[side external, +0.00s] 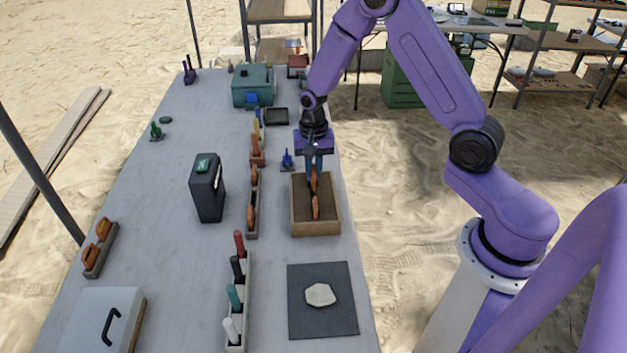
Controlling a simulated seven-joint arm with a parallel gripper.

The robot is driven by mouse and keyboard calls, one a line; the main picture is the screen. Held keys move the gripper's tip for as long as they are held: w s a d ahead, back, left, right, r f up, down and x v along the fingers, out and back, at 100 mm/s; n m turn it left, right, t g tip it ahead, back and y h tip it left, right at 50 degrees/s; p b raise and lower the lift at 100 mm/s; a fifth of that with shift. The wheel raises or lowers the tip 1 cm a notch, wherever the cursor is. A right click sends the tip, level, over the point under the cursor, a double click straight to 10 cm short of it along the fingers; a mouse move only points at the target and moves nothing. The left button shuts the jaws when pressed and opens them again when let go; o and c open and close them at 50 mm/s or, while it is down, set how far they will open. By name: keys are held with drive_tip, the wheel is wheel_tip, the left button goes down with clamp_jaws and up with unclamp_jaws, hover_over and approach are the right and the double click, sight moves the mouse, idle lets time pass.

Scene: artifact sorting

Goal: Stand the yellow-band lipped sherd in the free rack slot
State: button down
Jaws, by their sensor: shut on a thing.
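My gripper (314,168) points down over the far part of a wooden tray (317,230) with a brown bed. It is shut on an orange-brown sherd (314,183), which is upright and partly hidden by the fingers. I cannot tell whether the held sherd is clear of the bed. A second orange-brown sherd (316,208) stands in the tray just nearer the camera. A narrow rack (253,200) left of the tray holds upright orange-brown sherds with a gap between them. Yellow bands and lips are too small to make out.
A dark upright box (207,190) stands left of the rack. A holder with several coloured handles (236,300) and a dark mat with a pale piece (320,294) lie nearer the camera. A small holder (98,255) with orange pieces is far left.

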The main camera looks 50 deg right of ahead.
wheel_tip(320, 180, up, 2)
drive_tip(key=shift+r, duration=0.15)
drive_tip(key=shift+w+a+r, duration=0.1)
drive_tip(key=shift+w+r, duration=0.05)
drive_tip(key=shift+r, duration=0.1)
drive_tip(key=w+a+f, duration=0.1)
drive_tip(key=w+a, duration=0.3)
drive_tip(key=w, duration=0.3)
drive_tip(key=w+a+f, duration=0.1)
drive_tip(key=w+a, duration=0.4)
drive_tip(key=w, duration=0.2)
drive_tip(key=shift+w+f, duration=0.25)
drive_tip(key=shift+f, duration=0.15)
drive_tip(key=shift+f, duration=0.1)
drive_tip(key=shift+f, duration=2.8)
drive_tip(key=shift+f, duration=1.65)
